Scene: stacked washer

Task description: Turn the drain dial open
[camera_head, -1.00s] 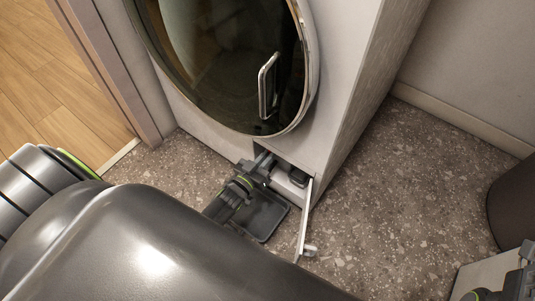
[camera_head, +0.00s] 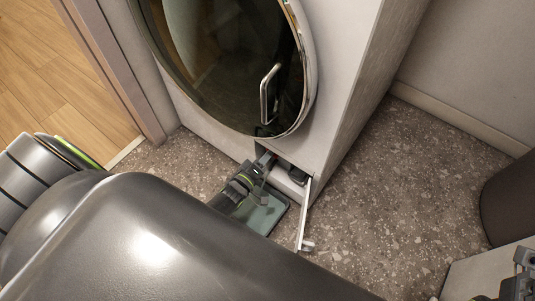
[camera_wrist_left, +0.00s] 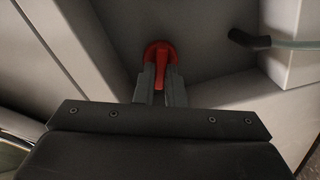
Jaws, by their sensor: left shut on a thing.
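In the left wrist view, the red drain dial (camera_wrist_left: 155,50) sits on the pale wall of the washer's (camera_head: 336,60) low recess. Its grip points down the picture, between the fingers. My left gripper (camera_wrist_left: 160,76) is shut on this grip. In the head view, my left gripper (camera_head: 265,161) reaches into the open recess at the washer's foot, and the dial is hidden there. My right gripper (camera_head: 524,284) is partly cut off at the lower right corner, away from the washer; its jaw state is unclear.
The white flap (camera_head: 304,215) stands open at the right. A dark hose (camera_wrist_left: 249,39) shows beside the dial. Speckled floor (camera_head: 395,190) is clear to the right.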

